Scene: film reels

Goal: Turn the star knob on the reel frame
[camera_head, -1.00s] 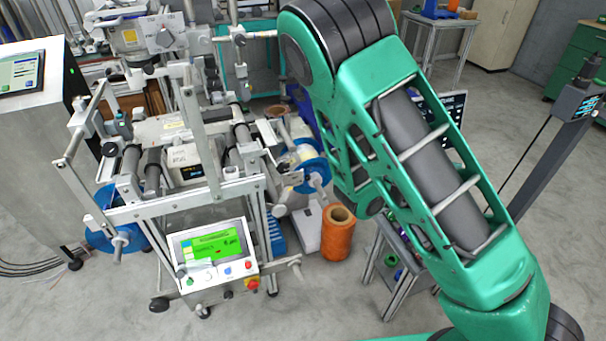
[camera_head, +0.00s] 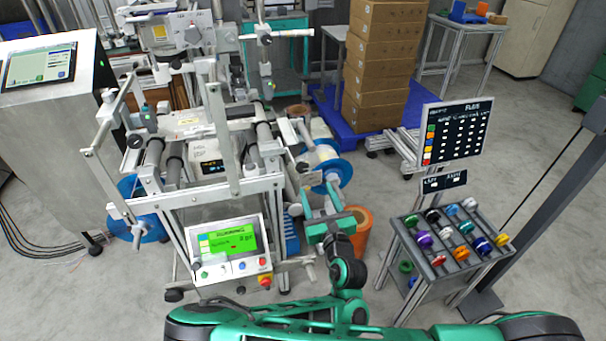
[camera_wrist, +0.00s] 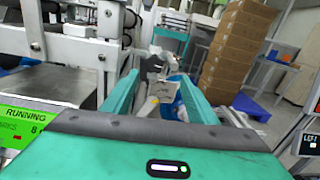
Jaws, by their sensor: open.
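The reel frame (camera_head: 236,188) is a grey metal rig left of centre in the head view. A blue-flanged reel (camera_head: 338,170) sits on its right side. My green gripper (camera_head: 322,190) is in front of that reel, with its fingers apart. In the wrist view my gripper (camera_wrist: 158,77) is open, its fingers pointing towards the frame's right side. A dark grey knob-like part (camera_wrist: 152,63) shows beyond the fingertips, above a pale bracket; I cannot tell for sure whether it is the star knob. Nothing is seen held between the fingers.
The control panel (camera_head: 228,248) with a green screen stands at the frame's front; the wrist view reads "RUNNING". A rack of coloured spools (camera_head: 420,272) is at right. Stacked cartons (camera_head: 385,65) stand behind.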

